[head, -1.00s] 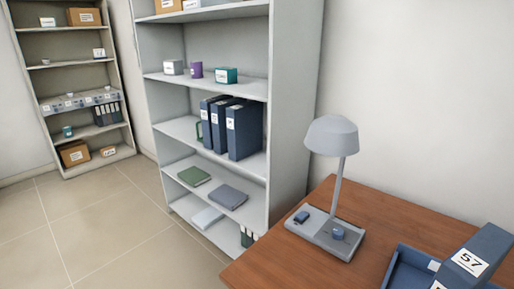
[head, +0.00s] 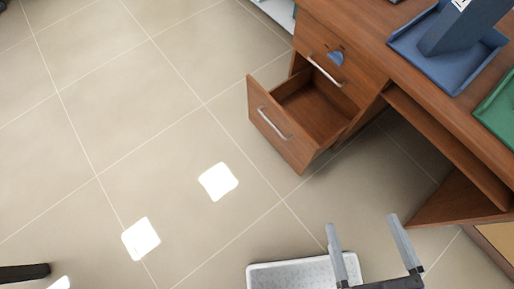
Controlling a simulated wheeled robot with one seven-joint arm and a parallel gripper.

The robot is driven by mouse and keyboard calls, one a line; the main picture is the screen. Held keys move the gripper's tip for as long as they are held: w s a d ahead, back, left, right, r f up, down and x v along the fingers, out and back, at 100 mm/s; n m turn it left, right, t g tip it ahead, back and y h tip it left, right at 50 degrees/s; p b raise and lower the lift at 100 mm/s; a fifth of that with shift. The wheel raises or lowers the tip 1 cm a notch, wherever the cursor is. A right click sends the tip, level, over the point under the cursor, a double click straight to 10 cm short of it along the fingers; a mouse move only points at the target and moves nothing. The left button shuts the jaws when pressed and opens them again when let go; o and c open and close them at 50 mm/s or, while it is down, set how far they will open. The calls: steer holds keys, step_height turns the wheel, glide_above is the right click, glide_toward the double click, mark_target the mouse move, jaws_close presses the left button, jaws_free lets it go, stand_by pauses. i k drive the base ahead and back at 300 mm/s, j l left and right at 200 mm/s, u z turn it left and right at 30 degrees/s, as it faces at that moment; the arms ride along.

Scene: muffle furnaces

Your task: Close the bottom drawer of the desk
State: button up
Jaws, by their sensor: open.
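The wooden desk (head: 440,118) stands at the right in the head view. Its bottom drawer (head: 276,128) is pulled well out toward the left, and its inside looks empty. A pale bar handle (head: 272,123) is on the drawer's front. The drawer above (head: 345,52) is shut and has a similar handle (head: 325,71). My gripper (head: 362,222) is at the lower right, with its two grey fingers wide apart and nothing between them. It is apart from the open drawer, below and to the right of it in the picture.
Tiled floor left of the drawer is clear apart from bright patches (head: 218,181). A pale tray-like thing (head: 257,277) shows at the bottom edge. A blue tray (head: 404,46) and a green tray (head: 498,112) are on the desktop. A dark bar (head: 22,273) shows at lower left.

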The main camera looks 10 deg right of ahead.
mark_target(320, 112)
steer(key=k+u, duration=0.1)
steer(key=i+j+u, duration=0.15)
steer(key=i+j, duration=0.25)
steer(key=i, duration=0.15)
steer(key=i+j+u, duration=0.15)
steer(key=i+j, duration=0.2)
steer(key=i, duration=0.2)
